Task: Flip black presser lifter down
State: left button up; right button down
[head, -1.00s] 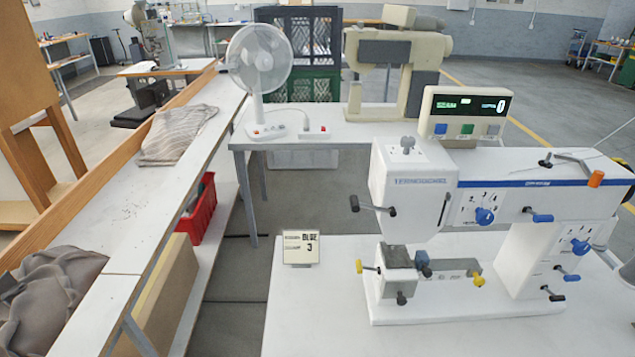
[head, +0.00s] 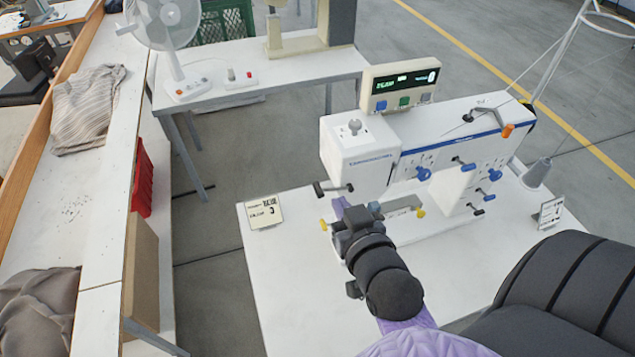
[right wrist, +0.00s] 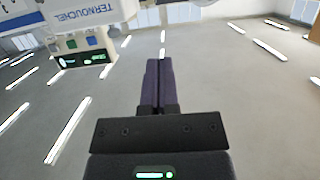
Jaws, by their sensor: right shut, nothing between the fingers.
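A black lever (head: 333,188), seemingly the presser lifter, sticks out from the lower left of the head and lies roughly level. My right gripper (head: 339,207) is shut and empty, its purple fingers just below the lever; I cannot tell whether they touch. My dark wrist hides part of the press's lower bed. In the right wrist view the fingers (right wrist: 152,85) are together, and the press head (right wrist: 75,18) shows upside down at top left. My left gripper is out of view.
A display box (head: 399,88) sits behind the press. Blue knobs and an orange-tipped lever (head: 507,130) are on its right. The table's front left is clear.

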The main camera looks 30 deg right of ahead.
send_over(322, 195)
notch_tip(322, 195, down, 2)
jog(key=shift+w+f, duration=0.1)
jog(key=shift+f, duration=0.1)
notch_tip(322, 195, down, 3)
jog(key=shift+f, duration=0.55)
